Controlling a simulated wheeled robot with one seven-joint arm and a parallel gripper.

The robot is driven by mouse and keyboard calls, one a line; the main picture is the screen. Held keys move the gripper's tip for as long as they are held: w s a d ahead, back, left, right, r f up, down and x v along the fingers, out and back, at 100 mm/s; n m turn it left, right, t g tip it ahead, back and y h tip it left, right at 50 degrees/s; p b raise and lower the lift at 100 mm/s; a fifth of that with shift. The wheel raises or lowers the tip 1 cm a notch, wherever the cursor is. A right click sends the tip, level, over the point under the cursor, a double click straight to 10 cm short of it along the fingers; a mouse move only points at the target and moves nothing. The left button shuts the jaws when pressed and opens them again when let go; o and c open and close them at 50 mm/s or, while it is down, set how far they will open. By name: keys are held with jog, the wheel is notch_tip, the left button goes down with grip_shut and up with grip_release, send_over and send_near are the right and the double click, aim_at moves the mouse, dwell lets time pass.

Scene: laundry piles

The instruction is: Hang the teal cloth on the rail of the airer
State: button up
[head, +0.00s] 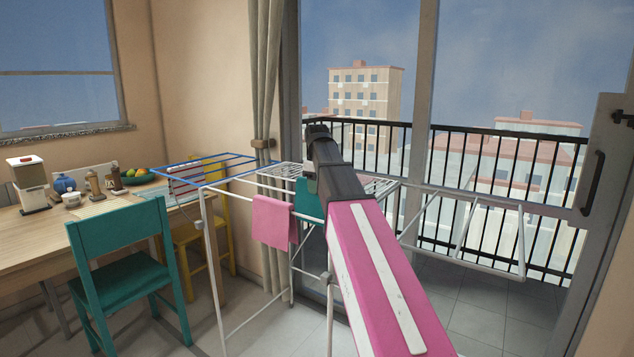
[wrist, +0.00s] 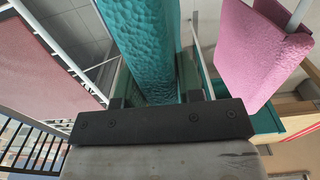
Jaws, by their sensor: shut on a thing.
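The teal cloth (head: 309,200) shows in the head view beside my arm, at the airer's middle, just right of a pink cloth. My arm hides much of it. In the wrist view the teal cloth (wrist: 145,45) runs as a long fold between the fingers of my gripper (wrist: 152,88), which is shut on it. The airer (head: 217,262) is a white wire frame with a blue-edged wing at left and a white wing at right. My gripper's fingers are hidden in the head view. I cannot tell whether the cloth lies over a rail.
The pink cloth (head: 270,221) hangs on the airer close to the teal cloth; it also shows in the wrist view (wrist: 262,50). A reddish striped cloth (head: 186,181) hangs at the blue wing. A teal chair (head: 122,245) and a table (head: 40,232) stand left.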

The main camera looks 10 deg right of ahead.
jog(key=shift+f, duration=1.85)
jog(key=o, duration=1)
jog(key=shift+o, duration=0.2)
